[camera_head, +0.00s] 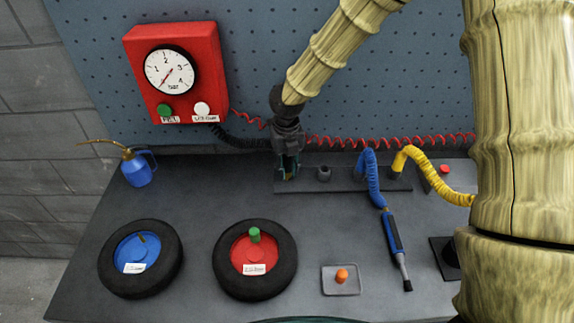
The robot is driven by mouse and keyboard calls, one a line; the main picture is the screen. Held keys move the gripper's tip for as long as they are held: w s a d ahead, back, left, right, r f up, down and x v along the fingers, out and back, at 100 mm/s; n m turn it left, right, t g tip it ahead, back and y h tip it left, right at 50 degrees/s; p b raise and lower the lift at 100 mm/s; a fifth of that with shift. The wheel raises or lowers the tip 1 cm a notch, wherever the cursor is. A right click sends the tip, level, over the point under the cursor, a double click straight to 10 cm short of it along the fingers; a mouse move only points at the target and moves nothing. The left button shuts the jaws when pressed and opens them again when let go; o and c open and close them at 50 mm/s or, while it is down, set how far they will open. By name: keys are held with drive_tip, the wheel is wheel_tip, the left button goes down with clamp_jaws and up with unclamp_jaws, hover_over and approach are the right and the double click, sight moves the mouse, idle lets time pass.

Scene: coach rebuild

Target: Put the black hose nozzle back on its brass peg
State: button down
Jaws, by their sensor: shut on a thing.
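My gripper (288,172) points down over the left end of the dark rail (347,183) at the back of the bench. It is shut on what looks like the black hose nozzle, mostly hidden between the fingers. The black coiled hose (240,141) runs from the red gauge box (186,75) to my gripper. The brass peg cannot be made out. A short dark holder (324,172) stands on the rail just right of my gripper. I cannot tell whether the nozzle touches the rail.
A blue hose (368,178) ends in a blue-black tool (395,239) on the bench. A yellow hose (425,175) passes behind my arm. Two tyres (118,280) (228,281), an oil can (138,171) and a small tray (329,287) with an orange-capped item stand around.

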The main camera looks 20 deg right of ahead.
drive_tip(key=shift+f, duration=0.25)
drive_tip(key=c, duration=1.1)
unclamp_jaws()
drive_tip(key=shift+c, duration=0.2)
wheel_tip(320, 180, up, 12)
drive_tip(key=shift+r, duration=0.1)
